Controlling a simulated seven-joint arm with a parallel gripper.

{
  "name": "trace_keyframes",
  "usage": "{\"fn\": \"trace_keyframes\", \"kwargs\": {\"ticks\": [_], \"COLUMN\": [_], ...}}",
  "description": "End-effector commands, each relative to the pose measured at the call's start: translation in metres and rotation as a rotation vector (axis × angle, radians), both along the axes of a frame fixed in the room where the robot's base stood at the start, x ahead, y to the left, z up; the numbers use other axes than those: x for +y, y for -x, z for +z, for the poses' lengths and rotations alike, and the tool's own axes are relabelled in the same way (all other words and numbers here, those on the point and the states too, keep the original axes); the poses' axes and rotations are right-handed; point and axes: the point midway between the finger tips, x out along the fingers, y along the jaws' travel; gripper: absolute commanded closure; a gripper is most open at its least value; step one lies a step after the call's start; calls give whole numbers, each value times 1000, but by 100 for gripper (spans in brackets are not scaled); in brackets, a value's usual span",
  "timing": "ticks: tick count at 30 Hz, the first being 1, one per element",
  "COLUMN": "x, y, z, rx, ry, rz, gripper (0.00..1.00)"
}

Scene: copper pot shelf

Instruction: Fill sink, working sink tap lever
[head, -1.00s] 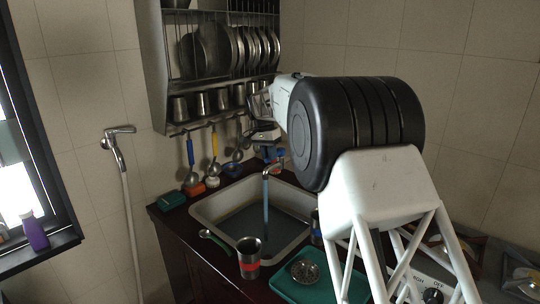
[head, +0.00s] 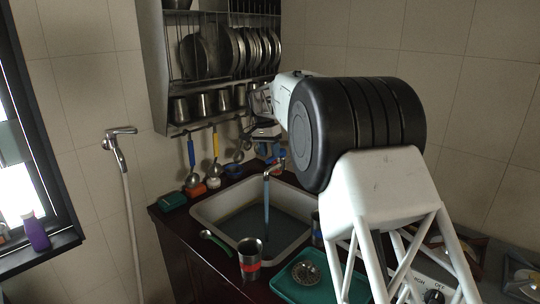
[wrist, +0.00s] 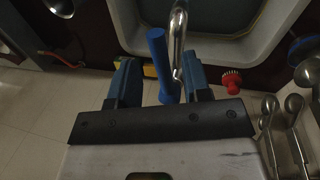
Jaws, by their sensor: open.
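The sink (head: 205,212) is set in the dark counter and holds water. The metal tap spout (head: 272,168) stands at its back edge, and a stream of water (head: 266,200) runs from it into the basin. In the wrist view the spout (wrist: 179,42) reaches toward the sink (wrist: 128,20). The blue tap lever (wrist: 158,58) lies between the two fingers of my gripper (wrist: 159,72), which are open with gaps on both sides. In the head view my gripper is over the tap, partly hidden by my arm, and the lever is hard to make out.
A wall rack (head: 160,60) with plates and cups hangs above the tap. Ladles hang below it. A metal cup (head: 249,262) and green tray (head: 300,285) stand in front of the sink. A red brush (wrist: 232,80) is right of the gripper in the wrist view.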

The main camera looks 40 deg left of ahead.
Motion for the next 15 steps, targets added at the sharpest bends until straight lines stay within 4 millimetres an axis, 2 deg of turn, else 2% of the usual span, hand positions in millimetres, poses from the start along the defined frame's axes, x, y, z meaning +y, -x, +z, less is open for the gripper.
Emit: {"fn": "trace_keyframes", "kwargs": {"ticks": [9,15], "x": [8,11], "y": [1,2], "z": [40,56], "rx": [-1,0], "ry": [-1,0], "rz": [0,0], "gripper": [56,56]}}
